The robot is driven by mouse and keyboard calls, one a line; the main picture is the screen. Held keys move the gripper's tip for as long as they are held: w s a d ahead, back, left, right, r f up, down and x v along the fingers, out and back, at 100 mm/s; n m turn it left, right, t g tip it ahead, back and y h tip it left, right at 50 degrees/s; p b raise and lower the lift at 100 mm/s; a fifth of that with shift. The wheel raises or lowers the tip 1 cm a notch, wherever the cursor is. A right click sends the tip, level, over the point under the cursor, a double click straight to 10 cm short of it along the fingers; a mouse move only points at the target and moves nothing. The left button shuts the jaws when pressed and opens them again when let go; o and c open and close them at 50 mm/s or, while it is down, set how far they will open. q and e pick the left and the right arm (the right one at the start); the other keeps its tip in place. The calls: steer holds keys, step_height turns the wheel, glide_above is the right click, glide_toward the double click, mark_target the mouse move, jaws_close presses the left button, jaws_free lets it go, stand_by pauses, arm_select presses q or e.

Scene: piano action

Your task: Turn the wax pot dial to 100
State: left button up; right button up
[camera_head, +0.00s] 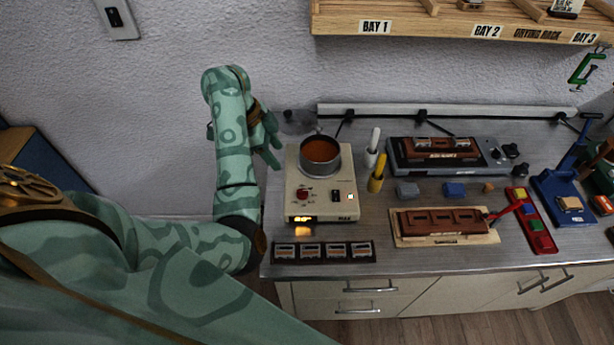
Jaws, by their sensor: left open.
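The wax pot unit is a beige heater box (323,208) on the bench, with a dark round pot (321,151) of orange-brown wax on top. A red dial (302,194) sits on the box's upper face, left of a small dark switch and a lit red indicator. A lit orange display (302,219) is on its front edge; I cannot read its digits. My left gripper (277,143) is open and empty beside the pot's left side, above and behind the dial and apart from it. My right gripper is out of view.
A dark strip with several small pieces (323,251) lies in front of the heater. Brushes in white and yellow holders (376,179) stand close on its right. Brown trays and blocks fill the bench further right. A drying rack (450,22) hangs above.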

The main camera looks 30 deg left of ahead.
arm_select(q)
steer(key=b, duration=0.4)
glide_toward(302, 190)
steer(key=b+x, duration=0.2)
steer(key=x, duration=0.5)
steer(key=shift+d+f+b, duration=0.1)
steer(key=shift+f+b, duration=0.15)
steer(key=shift+b, duration=0.15)
steer(key=shift+w+d+f, duration=0.15)
steer(key=shift+d+f, duration=0.1)
steer(key=shift+f, duration=0.3)
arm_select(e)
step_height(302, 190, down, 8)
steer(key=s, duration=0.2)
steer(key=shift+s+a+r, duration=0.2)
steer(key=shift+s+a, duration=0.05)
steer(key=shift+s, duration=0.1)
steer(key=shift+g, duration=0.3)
arm_select(q)
steer(key=c, duration=1)
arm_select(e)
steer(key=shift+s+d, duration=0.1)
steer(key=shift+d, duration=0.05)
